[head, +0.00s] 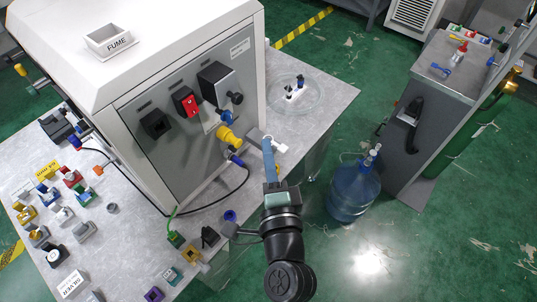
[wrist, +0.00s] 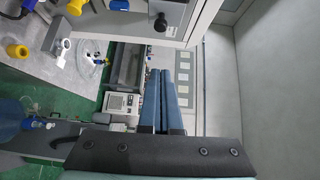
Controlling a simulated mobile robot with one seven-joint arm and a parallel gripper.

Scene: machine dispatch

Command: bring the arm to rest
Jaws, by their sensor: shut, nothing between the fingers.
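My gripper (head: 268,146) is at the end of my raised arm, in the middle of the head view, over the right part of the grey table (head: 320,92). Its two blue fingers (wrist: 166,92) lie together in the wrist view. It is shut and holds nothing. In the head view its tips are close to a white fitting (head: 279,147) at the machine's front right corner; I cannot tell whether they touch.
A white machine (head: 165,60) with red, black and yellow fittings stands on the table. Several small coloured parts lie at the table's left. A round glass dish (head: 313,97) is at the far right corner. A blue water bottle (head: 352,192) and a grey cabinet (head: 440,110) stand to the right.

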